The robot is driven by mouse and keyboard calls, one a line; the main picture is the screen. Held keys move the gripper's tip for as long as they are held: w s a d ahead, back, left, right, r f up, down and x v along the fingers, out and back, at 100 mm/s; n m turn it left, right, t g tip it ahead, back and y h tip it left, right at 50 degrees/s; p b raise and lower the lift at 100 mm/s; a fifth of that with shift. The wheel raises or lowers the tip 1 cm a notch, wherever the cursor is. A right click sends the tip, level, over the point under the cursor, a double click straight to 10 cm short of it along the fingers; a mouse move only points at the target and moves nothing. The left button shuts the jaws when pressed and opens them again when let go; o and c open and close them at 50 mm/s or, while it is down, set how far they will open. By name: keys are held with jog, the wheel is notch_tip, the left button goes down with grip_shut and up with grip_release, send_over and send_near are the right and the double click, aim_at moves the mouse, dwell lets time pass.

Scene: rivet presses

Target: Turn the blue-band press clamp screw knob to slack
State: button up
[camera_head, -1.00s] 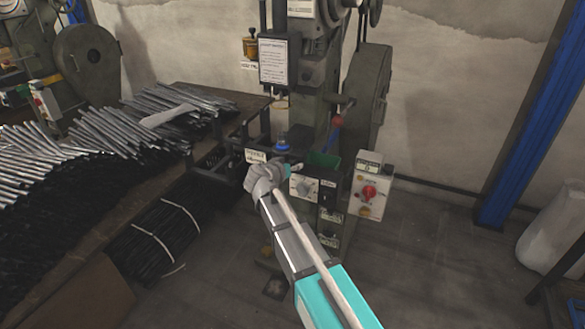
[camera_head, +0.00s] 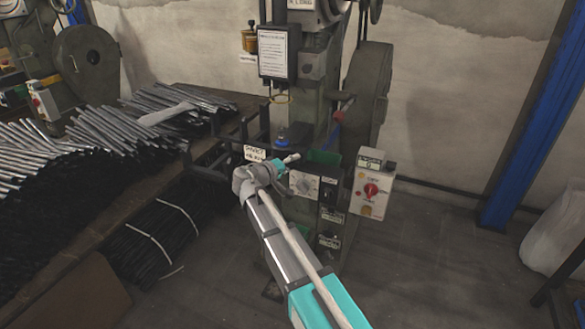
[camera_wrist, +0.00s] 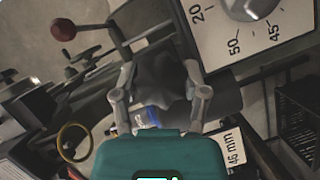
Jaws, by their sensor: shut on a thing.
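The press (camera_head: 322,150) stands at the centre of the head view. Its blue band (camera_head: 282,143) shows just above my gripper (camera_head: 290,159), and a blue part (camera_wrist: 150,117) also shows in the wrist view. In the wrist view, my gripper (camera_wrist: 160,72) has its two fingers on either side of a dark, lobed clamp screw knob (camera_wrist: 158,84) and is shut on it. The knob's lower part is hidden behind the teal gripper body. In the head view the knob is too small and covered to make out.
A dial plate (camera_head: 305,186) sits close right of my gripper, and a control box with a red knob (camera_head: 371,190) stands further right. A red-ball lever (camera_head: 338,117) juts out above. Metal rods (camera_head: 110,140) fill the bench at left.

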jog(key=n+b, duration=0.1)
jog(key=n, duration=0.1)
jog(key=n+t+h+b, duration=0.1)
jog(key=n+b, duration=0.1)
jog(key=n, duration=0.1)
jog(key=shift+f+h, duration=0.2)
jog(key=shift+h, duration=0.1)
jog(key=n+t+b, duration=0.2)
jog(key=n+b, duration=0.1)
jog(key=n, duration=0.1)
jog(key=shift+n, duration=0.3)
jog(key=n+t+b, duration=0.1)
jog(key=n, duration=0.2)
jog(key=n+t+b, duration=0.1)
jog(key=n, duration=0.2)
jog(key=shift+r+n+t, duration=0.1)
jog(key=shift+n+t, duration=0.3)
jog(key=n+t+y, duration=0.1)
jog(key=n, duration=0.2)
jog(key=n+t+y+b, duration=0.1)
jog(key=n+y, duration=0.1)
jog(key=n, duration=0.1)
jog(key=shift+r+n, duration=0.1)
jog(key=shift+n, duration=0.3)
jog(key=o, duration=1.1)
jog(key=shift+o, duration=0.2)
